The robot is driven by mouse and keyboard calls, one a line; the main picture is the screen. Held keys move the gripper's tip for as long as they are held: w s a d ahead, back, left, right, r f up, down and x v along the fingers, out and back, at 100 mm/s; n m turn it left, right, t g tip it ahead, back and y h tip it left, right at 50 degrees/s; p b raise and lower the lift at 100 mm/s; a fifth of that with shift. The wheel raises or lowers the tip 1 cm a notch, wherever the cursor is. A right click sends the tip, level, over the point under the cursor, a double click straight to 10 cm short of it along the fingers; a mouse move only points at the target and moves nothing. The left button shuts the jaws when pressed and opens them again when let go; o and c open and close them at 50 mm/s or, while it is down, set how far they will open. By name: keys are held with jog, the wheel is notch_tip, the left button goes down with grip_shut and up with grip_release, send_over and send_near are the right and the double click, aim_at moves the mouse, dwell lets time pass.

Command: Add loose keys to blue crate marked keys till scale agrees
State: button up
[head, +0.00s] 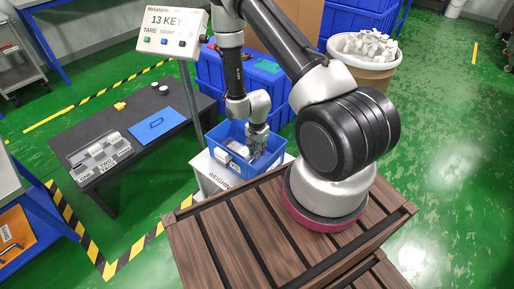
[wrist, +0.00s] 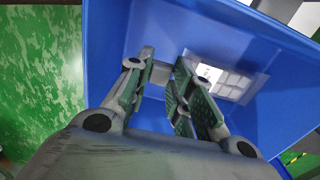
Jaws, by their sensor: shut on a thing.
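The blue crate (head: 222,142) stands on a white weighing scale (head: 205,172). The scale's display (head: 172,32) reads 13 KEY, its end cut off by my arm. A clear packet of pale pieces (wrist: 222,82) shows inside the crate in the wrist view. My gripper (wrist: 160,85) points down inside the crate, at its right side in the head view (head: 257,150). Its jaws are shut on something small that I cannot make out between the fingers. A tan drum (head: 365,75) heaped with white loose keys (head: 366,45) stands at the back right.
A dark table (head: 135,130) at left holds a blue lid-like panel (head: 157,124), a board marked for one and two bags (head: 100,158), and small items. Blue bins (head: 262,80) stand behind the crate. A slatted wooden deck (head: 230,235) lies in front.

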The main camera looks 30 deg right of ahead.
jog(key=shift+f, duration=2.5)
jog(key=shift+f, duration=0.1)
jog(key=o, duration=0.8)
jog(key=shift+c, duration=0.2)
